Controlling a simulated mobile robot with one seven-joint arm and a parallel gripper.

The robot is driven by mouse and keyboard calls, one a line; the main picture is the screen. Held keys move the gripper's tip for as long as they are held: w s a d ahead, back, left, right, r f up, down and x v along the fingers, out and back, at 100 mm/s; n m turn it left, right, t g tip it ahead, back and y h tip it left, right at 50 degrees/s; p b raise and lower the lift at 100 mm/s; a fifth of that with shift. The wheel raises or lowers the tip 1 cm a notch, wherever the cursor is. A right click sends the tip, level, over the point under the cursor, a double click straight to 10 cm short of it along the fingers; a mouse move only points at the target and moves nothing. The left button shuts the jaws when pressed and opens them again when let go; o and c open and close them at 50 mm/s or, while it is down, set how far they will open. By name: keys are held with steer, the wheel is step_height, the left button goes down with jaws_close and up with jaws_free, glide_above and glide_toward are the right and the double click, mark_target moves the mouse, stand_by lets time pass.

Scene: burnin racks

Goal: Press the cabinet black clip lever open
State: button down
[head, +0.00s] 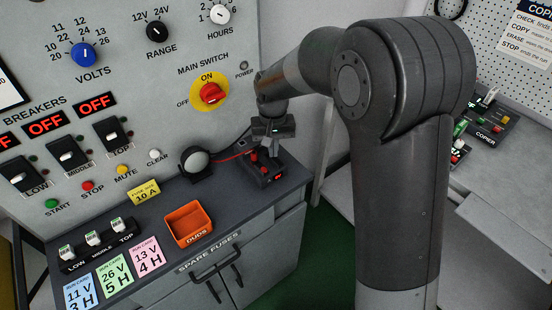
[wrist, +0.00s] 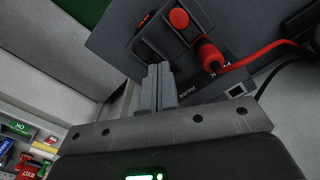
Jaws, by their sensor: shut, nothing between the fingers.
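A dark terminal box (head: 263,180) with red parts on top sits at the right end of the cabinet's dark counter. My gripper (head: 271,150) is directly above it, pointing down. In the wrist view the gripper's fingers (wrist: 158,72) are closed together with nothing between them. Their tips overlap the dark clip area of the box, beside a red round button (wrist: 179,19) and a red plug (wrist: 208,55) with a red cable. The black clip lever is dark on dark and partly hidden by the fingers. I cannot tell whether the tips touch it or whether it is open.
A round black-rimmed lamp or gauge (head: 195,160) stands left of the box. An orange duds tray (head: 188,224) sits on the counter farther left. The control panel (head: 150,75) rises behind. A second bench with a copier unit (head: 487,128) is at right.

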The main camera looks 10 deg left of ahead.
steer(key=shift+f, duration=0.15)
steer(key=shift+r, duration=2.55)
